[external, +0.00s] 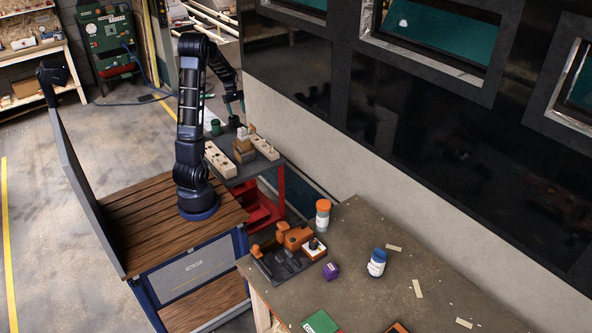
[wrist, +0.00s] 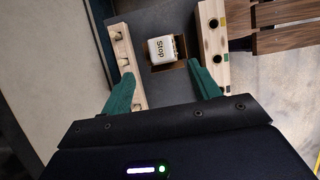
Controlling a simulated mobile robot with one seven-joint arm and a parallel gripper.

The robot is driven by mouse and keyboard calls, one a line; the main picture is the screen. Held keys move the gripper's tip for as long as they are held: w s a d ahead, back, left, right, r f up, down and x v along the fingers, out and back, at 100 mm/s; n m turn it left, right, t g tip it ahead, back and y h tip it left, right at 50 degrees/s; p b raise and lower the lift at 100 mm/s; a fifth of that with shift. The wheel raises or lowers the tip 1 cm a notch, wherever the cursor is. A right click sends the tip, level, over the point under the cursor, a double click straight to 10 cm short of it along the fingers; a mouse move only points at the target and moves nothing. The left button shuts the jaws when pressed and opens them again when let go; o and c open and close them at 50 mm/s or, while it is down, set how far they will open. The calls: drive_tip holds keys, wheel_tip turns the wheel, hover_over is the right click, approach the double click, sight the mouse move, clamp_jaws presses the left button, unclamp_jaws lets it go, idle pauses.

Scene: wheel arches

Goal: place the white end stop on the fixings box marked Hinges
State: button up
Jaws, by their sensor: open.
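The white end stop (wrist: 162,48), lettered "Stop", shows in the wrist view between and beyond my fingertips, with a brown box-like piece (wrist: 180,72) around or under it. I cannot tell which. My gripper (wrist: 160,72) is open, its two green fingers apart and nothing held between them. In the external view my gripper (external: 236,116) is low over the dark worktop by the wall, near small brown boxes (external: 244,146). No Hinges marking is legible in either view, so I cannot tell which box is the fixings box.
The nearer bench (external: 350,290) holds an orange-capped jar (external: 323,215), a blue-capped jar (external: 377,264) and a purple piece (external: 331,271).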

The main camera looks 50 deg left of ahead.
drive_tip(key=s+d+r+m+t+y, duration=0.15)
drive_tip(key=d+r+m, duration=0.35)
drive_tip(key=d, duration=0.5)
drive_tip(key=s+d+r+m+g+y, duration=0.1)
drive_tip(key=s+d+r+m, duration=0.2)
drive_tip(key=d+r, duration=0.5)
drive_tip(key=s+d+r+m+t+y, duration=0.2)
drive_tip(key=s+d+m+t, duration=0.2)
drive_tip(key=s+d+m, duration=0.6)
drive_tip(key=s+d, duration=0.4)
drive_tip(key=d, duration=0.1)
drive_tip(key=shift+d, duration=0.35)
